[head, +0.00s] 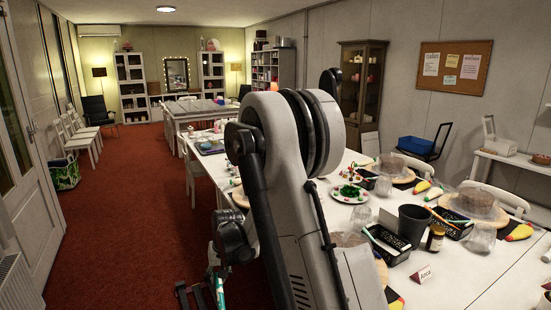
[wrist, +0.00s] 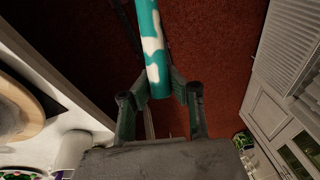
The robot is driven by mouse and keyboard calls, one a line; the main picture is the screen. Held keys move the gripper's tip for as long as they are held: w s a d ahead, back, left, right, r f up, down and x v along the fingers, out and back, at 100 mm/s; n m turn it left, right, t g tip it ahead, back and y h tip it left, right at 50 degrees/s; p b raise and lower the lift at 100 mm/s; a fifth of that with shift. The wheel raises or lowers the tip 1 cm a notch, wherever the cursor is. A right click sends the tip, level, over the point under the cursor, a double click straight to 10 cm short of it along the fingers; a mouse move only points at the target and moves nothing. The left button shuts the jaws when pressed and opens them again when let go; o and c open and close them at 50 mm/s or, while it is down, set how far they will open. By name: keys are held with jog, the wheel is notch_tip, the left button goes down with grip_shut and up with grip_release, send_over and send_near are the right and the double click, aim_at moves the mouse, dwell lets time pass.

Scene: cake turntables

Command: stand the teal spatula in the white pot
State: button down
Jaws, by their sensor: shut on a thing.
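My gripper (wrist: 160,88) is shut on a teal-and-white patterned handle, which I take to be the teal spatula (wrist: 153,45). The spatula runs out of the top of the wrist view, so its far end is hidden. In the head view, my gripper (head: 203,290) hangs low at the left of my arm, over the red floor beside the table, with a bit of the spatula (head: 220,292) showing. A pale, rounded thing (wrist: 73,150) stands by the table edge in the wrist view; I cannot tell whether it is the white pot. My arm hides part of the table.
The long white table (head: 480,278) holds cakes on boards, glasses, a dark pot (head: 412,222), black trays (head: 388,246), a brown jar (head: 435,238) and piping bags. Open red carpet (head: 120,220) lies left of the table. A white door (head: 30,180) is at the far left.

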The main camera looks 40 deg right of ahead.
jog(key=w+d+r+m+t+h+p, duration=0.1)
jog(key=w+d+r+m+h, duration=0.2)
jog(key=w+d+r, duration=0.4)
jog(key=w+d+r+m+t+h+p, duration=0.1)
jog(key=w+d+r+m+h+p, duration=0.15)
jog(key=w+d, duration=0.45)
jog(key=w+d+r+m+t+h+p, duration=0.1)
jog(key=w+d+r+m+h, duration=0.15)
jog(key=w+d+r, duration=0.55)
jog(key=w+d+r+m+g+h+p, duration=0.25)
jog(key=d+r+m+g+h, duration=0.35)
jog(key=d+r, duration=1.55)
notch_tip(320, 180, down, 28)
jog(key=t+h+b, duration=0.1)
jog(key=t+b, duration=0.1)
jog(key=b, duration=1.2)
jog(key=shift+d+n, duration=0.4)
jog(key=shift+s, duration=0.1)
